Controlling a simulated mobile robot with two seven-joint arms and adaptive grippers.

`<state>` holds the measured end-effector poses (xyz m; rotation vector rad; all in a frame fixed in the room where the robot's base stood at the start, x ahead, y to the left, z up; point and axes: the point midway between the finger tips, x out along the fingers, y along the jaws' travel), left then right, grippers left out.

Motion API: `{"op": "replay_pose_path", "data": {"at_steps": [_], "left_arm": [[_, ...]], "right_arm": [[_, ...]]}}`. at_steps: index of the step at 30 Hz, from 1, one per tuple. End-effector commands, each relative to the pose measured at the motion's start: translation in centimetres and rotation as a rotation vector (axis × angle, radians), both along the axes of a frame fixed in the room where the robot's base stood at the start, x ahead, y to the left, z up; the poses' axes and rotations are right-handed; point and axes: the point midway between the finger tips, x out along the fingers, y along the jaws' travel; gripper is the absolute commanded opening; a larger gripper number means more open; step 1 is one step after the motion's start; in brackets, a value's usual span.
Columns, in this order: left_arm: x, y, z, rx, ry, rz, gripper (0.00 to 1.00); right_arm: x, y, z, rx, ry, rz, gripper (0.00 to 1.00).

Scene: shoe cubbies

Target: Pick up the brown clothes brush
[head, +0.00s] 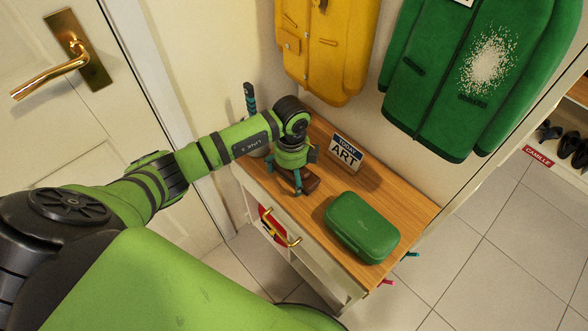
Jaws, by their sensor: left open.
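The brown clothes brush (311,181) lies on the wooden top of the small cabinet (338,225), near its front edge. My left gripper (301,174) points down over it from the left, with its fingers open. One teal finger comes down at the brush's left side and hides part of it. Whether the finger touches the brush, I cannot tell. My right gripper is not in view.
A green case (362,227) lies on the cabinet right of the brush. A "TODAY ART" sign (345,152) stands behind it. Yellow (327,45) and green (480,75) coats hang above. A white door (60,130) with a brass handle is left.

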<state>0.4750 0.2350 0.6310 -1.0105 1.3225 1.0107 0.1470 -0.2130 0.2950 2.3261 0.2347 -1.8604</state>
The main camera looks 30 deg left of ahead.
Motion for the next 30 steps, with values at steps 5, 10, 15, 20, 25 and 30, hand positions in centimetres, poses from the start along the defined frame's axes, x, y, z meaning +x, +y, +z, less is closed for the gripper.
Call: {"op": "replay_pose_path", "data": {"at_steps": [5,10,15,20,25,30], "left_arm": [[0.0,0.0,0.0,-0.001,0.001,0.000,0.36],[0.0,0.0,0.0,-0.001,0.001,0.000,0.33],[0.0,0.0,0.0,-0.001,0.001,0.000,0.33],[0.1,0.0,1.6,-0.002,-0.003,-0.001,0.33],[0.1,0.0,5.2,0.000,-0.004,0.000,0.33],[0.1,0.0,8.2,-0.001,-0.004,0.000,0.33]], "right_arm": [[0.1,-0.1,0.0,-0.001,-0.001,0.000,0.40],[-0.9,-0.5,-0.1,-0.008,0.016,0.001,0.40],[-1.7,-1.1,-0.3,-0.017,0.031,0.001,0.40],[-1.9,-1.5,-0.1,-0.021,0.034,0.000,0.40],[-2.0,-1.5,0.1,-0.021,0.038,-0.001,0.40],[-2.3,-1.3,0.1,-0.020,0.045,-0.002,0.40]]}}
